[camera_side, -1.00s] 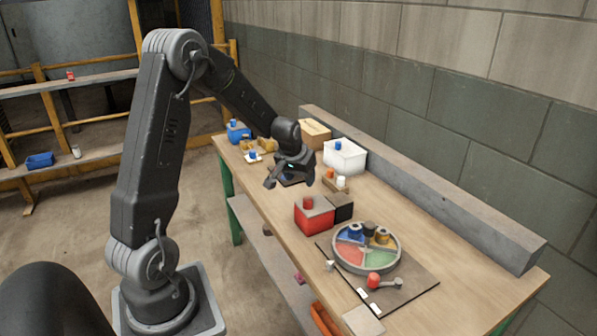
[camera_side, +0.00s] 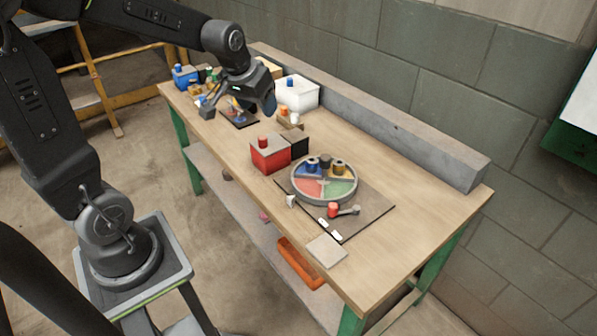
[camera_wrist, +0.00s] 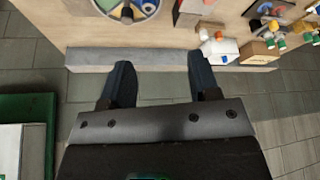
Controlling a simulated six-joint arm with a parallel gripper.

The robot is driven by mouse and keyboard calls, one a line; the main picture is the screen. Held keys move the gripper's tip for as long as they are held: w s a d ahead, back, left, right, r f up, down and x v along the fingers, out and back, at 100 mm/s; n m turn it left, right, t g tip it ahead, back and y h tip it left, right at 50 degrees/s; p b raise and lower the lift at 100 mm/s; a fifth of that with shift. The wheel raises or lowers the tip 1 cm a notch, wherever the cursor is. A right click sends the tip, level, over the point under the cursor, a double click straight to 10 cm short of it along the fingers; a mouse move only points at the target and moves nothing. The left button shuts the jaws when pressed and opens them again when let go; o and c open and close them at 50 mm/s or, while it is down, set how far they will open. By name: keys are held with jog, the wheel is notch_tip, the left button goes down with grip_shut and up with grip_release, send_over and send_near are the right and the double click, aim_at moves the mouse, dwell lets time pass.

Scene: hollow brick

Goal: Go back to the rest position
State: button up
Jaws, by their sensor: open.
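My gripper (camera_side: 238,105) hangs above the far part of the wooden workbench in the side view, its two fingers spread apart. In the wrist view my gripper (camera_wrist: 160,75) also shows wide open, with nothing between the dark fingers. Below it in the side view is a dark plate (camera_side: 248,122) with small coloured pieces, partly hidden by the gripper. The gripper appears clear of the bench and of the things on it.
A round divided tray (camera_side: 325,190) and a red box (camera_side: 268,156) stand on the bench (camera_side: 420,215). A white box (camera_side: 299,95) stands near the grey ledge (camera_side: 440,155) along the wall. The bench's right end is clear.

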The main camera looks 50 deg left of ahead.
jog(key=s+d+r+m+t+h, duration=0.1)
jog(key=s+d+r+m, duration=0.3)
jog(key=s+d, duration=0.9)
jog(key=shift+s+d+r+h, duration=0.2)
jog(key=shift+s+h, duration=0.2)
jog(key=shift+s, duration=0.7)
jog(key=shift+c, duration=0.5)
